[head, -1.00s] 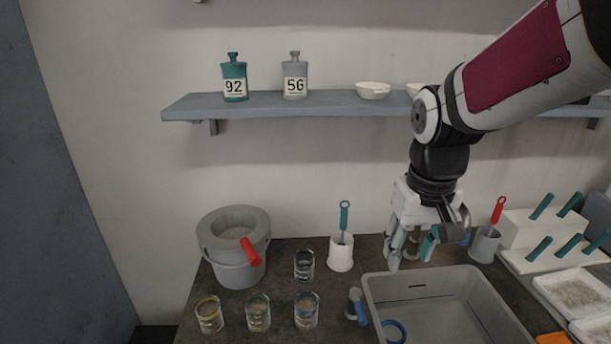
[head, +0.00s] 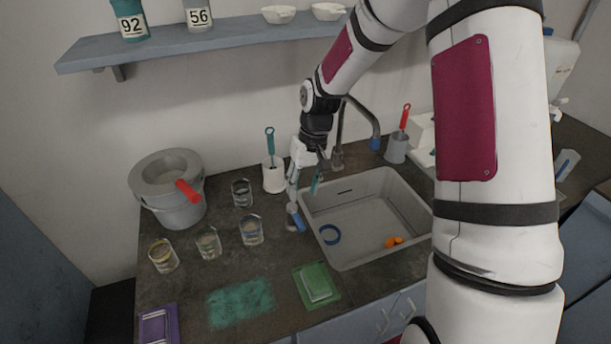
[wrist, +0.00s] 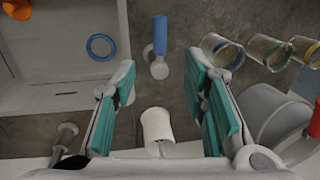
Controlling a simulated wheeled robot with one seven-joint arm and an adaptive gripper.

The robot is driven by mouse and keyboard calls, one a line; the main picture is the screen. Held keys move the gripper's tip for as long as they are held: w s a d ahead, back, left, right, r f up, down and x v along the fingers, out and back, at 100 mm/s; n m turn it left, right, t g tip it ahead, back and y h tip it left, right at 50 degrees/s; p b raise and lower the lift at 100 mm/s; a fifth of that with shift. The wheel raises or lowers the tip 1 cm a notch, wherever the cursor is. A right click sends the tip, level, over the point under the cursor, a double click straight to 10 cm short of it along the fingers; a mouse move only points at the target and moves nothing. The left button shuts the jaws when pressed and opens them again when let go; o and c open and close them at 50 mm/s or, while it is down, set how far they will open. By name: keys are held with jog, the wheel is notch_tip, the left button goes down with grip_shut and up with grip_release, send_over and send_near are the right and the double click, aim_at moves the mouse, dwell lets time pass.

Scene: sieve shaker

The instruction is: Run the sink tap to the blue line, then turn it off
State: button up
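The sink (head: 352,258) is a grey basin set in the dark counter. The tap spout (head: 362,112) is a grey arched pipe with a blue end, behind the basin. A blue-handled lever (head: 295,217) on a grey base stands at the basin's left edge. It also shows in the wrist view (wrist: 160,35), ahead of my fingers. My gripper (head: 303,192) is open and empty, just behind and above the lever, apart from it in the wrist view (wrist: 160,100). A glass with a blue band (head: 250,231) stands left of the sink. I see no running water.
Glasses with green (head: 208,243) and yellow (head: 163,256) bands, a clear glass (head: 241,193) and a grey pot (head: 168,190) stand left. A white brush holder (head: 273,176) is close to my gripper.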

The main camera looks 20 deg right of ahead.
aim_at(298, 217)
jog(key=f, duration=0.3)
jog(key=a+f, duration=0.1)
jog(key=f, duration=0.6)
jog(key=shift+a+p, duration=0.25)
jog(key=shift+p, duration=0.15)
grip_shut()
